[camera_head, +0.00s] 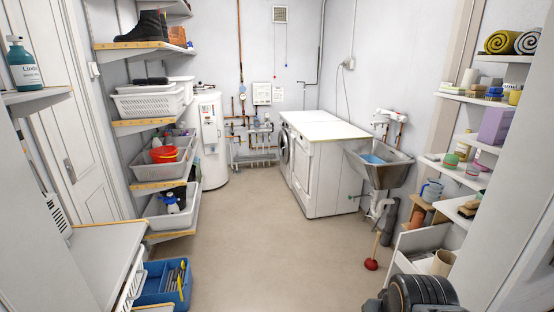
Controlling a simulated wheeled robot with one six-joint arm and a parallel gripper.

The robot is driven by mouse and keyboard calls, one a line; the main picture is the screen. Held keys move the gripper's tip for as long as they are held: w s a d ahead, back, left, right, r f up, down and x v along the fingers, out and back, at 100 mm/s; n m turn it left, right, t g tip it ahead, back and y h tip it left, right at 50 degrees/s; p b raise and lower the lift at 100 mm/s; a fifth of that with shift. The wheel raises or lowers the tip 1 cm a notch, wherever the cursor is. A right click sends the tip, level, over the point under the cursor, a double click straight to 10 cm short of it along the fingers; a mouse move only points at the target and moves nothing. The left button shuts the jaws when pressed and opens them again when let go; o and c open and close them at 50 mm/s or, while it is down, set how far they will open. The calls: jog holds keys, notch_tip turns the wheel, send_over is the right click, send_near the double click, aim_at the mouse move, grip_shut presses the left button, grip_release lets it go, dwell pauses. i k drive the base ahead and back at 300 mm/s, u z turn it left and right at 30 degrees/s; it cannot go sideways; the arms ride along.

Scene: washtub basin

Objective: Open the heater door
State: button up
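The heater (212,140) is a tall white cylinder at the back left, standing on the floor against the wall behind the shelves. A lighter panel with small dark marks shows on its front. It is too small to tell where the door's edges or handle are, and I see no opening in it. The shelves on the left partly cover the heater's left side. My gripper is not visible. A dark rounded part at the bottom right edge looks like a piece of my arm, far from the heater.
Shelves with white baskets (150,103) line the left. A blue crate (162,288) is on the floor at lower left. White machines under a pale top (325,128), a metal sink (380,165) and a red plunger (371,264) stand right. The middle floor (255,235) is clear.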

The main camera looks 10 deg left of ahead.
aim_at(210, 133)
jog(key=u, duration=0.35)
jog(key=i, duration=2.1)
jog(key=u, duration=0.65)
jog(key=i, duration=2.5)
jog(key=z, duration=0.25)
jog(key=i, duration=0.45)
jog(key=z, duration=0.6)
jog(key=i, duration=0.75)
jog(key=u, duration=0.7)
jog(key=i, duration=0.65)
jog(key=u, duration=0.75)
